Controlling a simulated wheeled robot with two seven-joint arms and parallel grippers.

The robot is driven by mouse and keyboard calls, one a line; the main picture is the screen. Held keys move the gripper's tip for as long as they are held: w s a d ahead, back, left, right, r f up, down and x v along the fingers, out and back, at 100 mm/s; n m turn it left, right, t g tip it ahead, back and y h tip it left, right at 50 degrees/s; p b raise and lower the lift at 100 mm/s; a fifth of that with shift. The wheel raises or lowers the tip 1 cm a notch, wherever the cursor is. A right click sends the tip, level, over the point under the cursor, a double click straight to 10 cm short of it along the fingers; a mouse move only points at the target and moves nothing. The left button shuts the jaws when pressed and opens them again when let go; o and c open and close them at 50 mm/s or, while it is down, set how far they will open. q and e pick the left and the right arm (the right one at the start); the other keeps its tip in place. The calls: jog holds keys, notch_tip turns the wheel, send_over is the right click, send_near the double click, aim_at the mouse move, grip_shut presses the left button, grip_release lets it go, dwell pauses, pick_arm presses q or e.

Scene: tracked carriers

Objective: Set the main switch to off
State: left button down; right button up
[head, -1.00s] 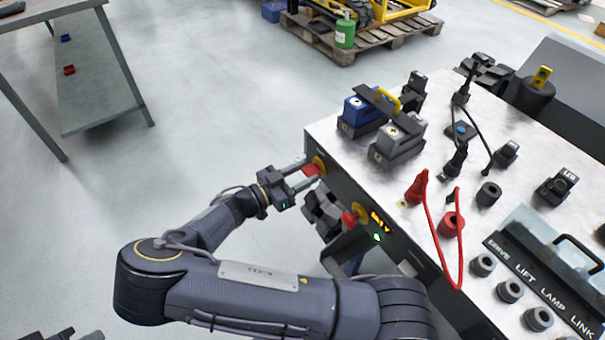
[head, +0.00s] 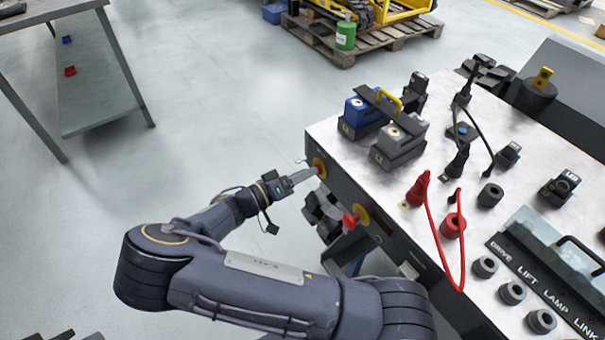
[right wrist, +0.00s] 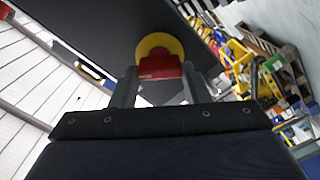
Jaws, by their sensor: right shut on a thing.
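The main switch is a red handle on a round yellow plate (head: 319,166), on the dark front side of the carrier near its far left corner. My right gripper (head: 316,172) is at this switch, its fingers seen nearly edge-on. In the right wrist view the red handle (right wrist: 160,67) sits between the two fingers (right wrist: 160,76), in front of the yellow disc (right wrist: 158,44). The gripper is shut on the handle. The fingers hide much of it in the head view. My left gripper is not in view.
A second red knob (head: 351,219) on a yellow plate is on the same side, nearer my arm. The carrier top (head: 335,133) bears blue and grey modules, sockets and a red cable (head: 435,240). A table (head: 125,60) stands at the left. The floor between is clear.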

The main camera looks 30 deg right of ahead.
jog(key=shift+f+n+p, duration=0.15)
jog(key=shift+n+p, duration=0.6)
jog(key=shift+n, duration=3.35)
jog(key=o, duration=1)
jog(key=shift+a, duration=0.15)
jog(key=a, duration=0.7)
jog(key=shift+s+a, duration=0.3)
jog(key=shift+d, duration=0.1)
